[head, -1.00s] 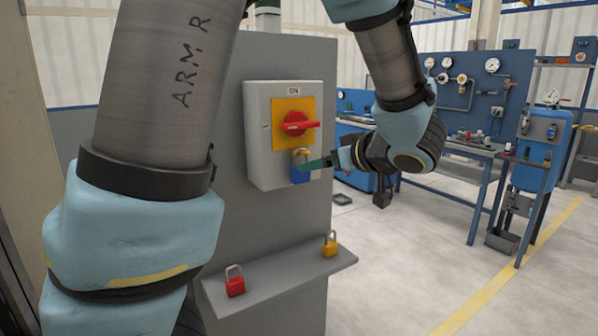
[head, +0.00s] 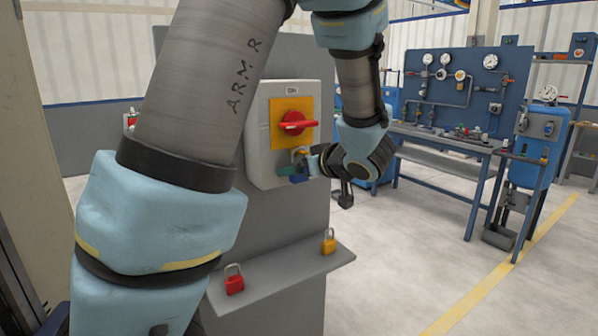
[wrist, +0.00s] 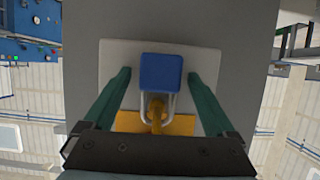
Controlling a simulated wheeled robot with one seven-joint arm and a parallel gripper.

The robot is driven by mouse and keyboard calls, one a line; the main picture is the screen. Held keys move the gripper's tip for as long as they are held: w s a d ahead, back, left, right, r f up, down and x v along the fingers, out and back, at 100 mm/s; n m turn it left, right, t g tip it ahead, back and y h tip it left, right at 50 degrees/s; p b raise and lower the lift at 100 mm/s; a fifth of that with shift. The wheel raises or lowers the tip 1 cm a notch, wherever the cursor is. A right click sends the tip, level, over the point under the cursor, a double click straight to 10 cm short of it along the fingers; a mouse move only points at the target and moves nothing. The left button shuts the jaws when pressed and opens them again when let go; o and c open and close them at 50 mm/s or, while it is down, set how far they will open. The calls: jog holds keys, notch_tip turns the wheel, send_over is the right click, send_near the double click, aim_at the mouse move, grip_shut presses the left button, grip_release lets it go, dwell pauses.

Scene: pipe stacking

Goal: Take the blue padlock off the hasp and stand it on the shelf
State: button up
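The blue padlock (head: 299,178) hangs by its shackle at the hasp under the red switch handle; my fingers partly hide it in the head view. In the wrist view the padlock's blue body (wrist: 161,72) and grey shackle show, with the shackle around the yellow hasp (wrist: 156,117). My gripper (wrist: 160,76) is open, with one green finger on each side of the padlock and a visible gap on both sides. It also shows in the head view (head: 290,170). The grey shelf (head: 290,279) juts out below the switch box.
A red padlock (head: 234,280) stands at the shelf's left and a yellow padlock (head: 328,242) at its right end. The shelf between them is bare. The switch box (head: 259,120) with its red handle (head: 296,123) is just above the gripper.

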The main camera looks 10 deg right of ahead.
grip_shut()
dwell(0.5)
jog(key=shift+r, duration=0.1)
jog(key=shift+r, duration=0.55)
jog(key=s+d+b, duration=0.1)
jog(key=s+d, duration=0.3)
jog(key=s, duration=0.4)
jog(key=s+d+b, duration=0.1)
jog(key=s+d, duration=0.2)
jog(key=s, duration=0.5)
jog(key=shift+s+d+b, duration=0.2)
jog(key=shift+d+b, duration=0.15)
jog(key=shift+d, duration=0.05)
jog(key=shift+p, duration=0.3)
jog(key=s+d+p, duration=0.3)
jog(key=s, duration=0.3)
jog(key=shift+s, duration=0.35)
jog(key=shift+d, duration=0.1)
